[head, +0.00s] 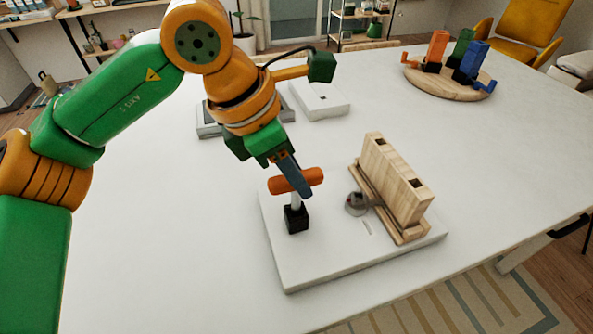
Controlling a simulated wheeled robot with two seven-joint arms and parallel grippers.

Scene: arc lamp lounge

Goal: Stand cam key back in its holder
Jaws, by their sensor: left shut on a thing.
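The cam key has an orange crossbar handle (283,184) and a short pale shaft. It stands roughly upright at the left part of a white board (330,267). My left gripper (296,181) comes down from above and is shut on the handle, hiding part of it. A small black block (296,219), seemingly the holder, is directly under the shaft. I cannot tell how deep the shaft sits in it. A grey round cam (356,204) is on the board to the right, beside a wooden block (390,180) with square holes on top. My right gripper is not in view.
A pale box (320,101) and a grey tray (208,127) lie behind my left gripper. A round wooden board (450,88) with orange, green and blue pieces stands at the back right. The white table (490,180) is clear at the right.

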